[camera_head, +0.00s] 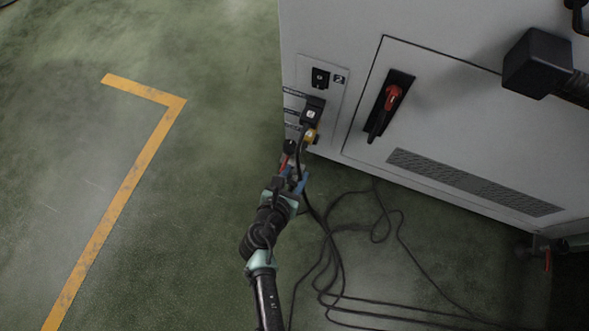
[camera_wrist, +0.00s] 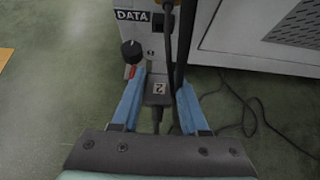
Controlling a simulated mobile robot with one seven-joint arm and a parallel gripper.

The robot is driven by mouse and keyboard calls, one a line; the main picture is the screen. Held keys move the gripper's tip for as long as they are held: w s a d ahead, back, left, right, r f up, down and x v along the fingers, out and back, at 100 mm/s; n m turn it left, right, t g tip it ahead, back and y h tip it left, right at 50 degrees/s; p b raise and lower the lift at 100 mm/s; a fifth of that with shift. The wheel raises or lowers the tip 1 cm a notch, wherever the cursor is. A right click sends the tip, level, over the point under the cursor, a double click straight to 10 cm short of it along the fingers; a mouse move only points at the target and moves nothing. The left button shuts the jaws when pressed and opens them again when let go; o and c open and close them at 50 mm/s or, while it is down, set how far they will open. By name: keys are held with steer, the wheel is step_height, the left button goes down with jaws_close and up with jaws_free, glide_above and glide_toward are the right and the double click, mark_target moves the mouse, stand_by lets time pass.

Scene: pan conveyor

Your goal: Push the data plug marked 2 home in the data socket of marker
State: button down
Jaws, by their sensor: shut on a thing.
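The data plug marked 2 (camera_wrist: 158,88) is dark, with a pale label. It sits between the blue fingers of my gripper (camera_wrist: 160,82) in the wrist view, and my gripper is shut on it. The data socket (camera_wrist: 161,22) is a dark opening beside the DATA label (camera_wrist: 132,15), beyond the plug. The plug looks apart from the socket, with pale panel between them. A dark cable partly covers the socket's right side. In the head view my gripper (camera_head: 295,178) is just below the cabinet's panel; the plug cannot be made out there.
A black knob (camera_wrist: 131,50) is left of the plug. On the panel, a black plug (camera_head: 312,112) is seated below an outlet (camera_head: 320,78) with a 2 marker (camera_head: 339,79). Loose cables (camera_head: 335,270) lie on the floor.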

steer(key=shift+r+p, duration=0.1)
steer(key=shift+p, duration=0.2)
steer(key=shift+w+d, duration=0.3)
steer(key=shift+w, duration=0.6)
steer(key=shift+w+d, duration=0.3)
steer(key=shift+w, duration=0.6)
steer(key=shift+w+d, duration=0.3)
steer(key=shift+w, duration=0.6)
steer(key=shift+w+d+p, duration=0.2)
steer(key=shift+w+p, duration=0.25)
steer(key=shift+w, duration=0.1)
steer(key=shift+w, duration=0.3)
steer(key=shift+w+d, duration=0.2)
steer(key=shift+w, duration=0.2)
steer(key=shift+c, duration=1.7)
jaws_free()
